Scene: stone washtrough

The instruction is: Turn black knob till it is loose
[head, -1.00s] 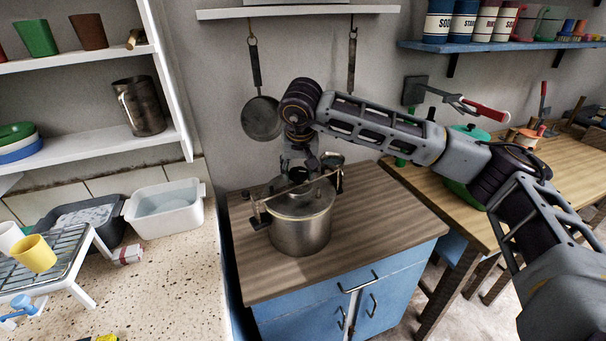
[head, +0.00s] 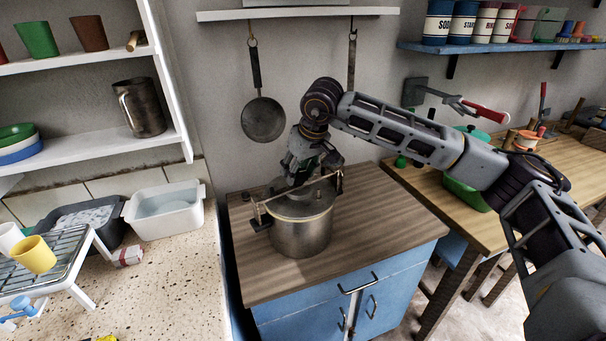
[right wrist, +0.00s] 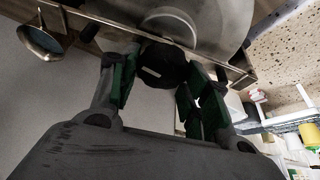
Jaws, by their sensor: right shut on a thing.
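A steel pot (head: 300,240) with a lid stands on the wooden top of a blue cabinet. A metal bar (head: 263,206) runs across above the lid, with a black handle at the pot's near left side. My right gripper (head: 298,182) is over the middle of the lid, reaching down from above. In the right wrist view, the black knob (right wrist: 164,64) sits between the green-padded fingers of the right gripper (right wrist: 160,80), which is shut on it. In the head view the gripper hides the knob. My left gripper is not in view.
A frying pan (head: 263,119) hangs on the wall behind the pot. The wooden cabinet top (head: 385,225) is clear right of the pot. A speckled counter (head: 175,275) with a white basin (head: 165,210) and a rack lies left. A workbench (head: 490,228) stands right.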

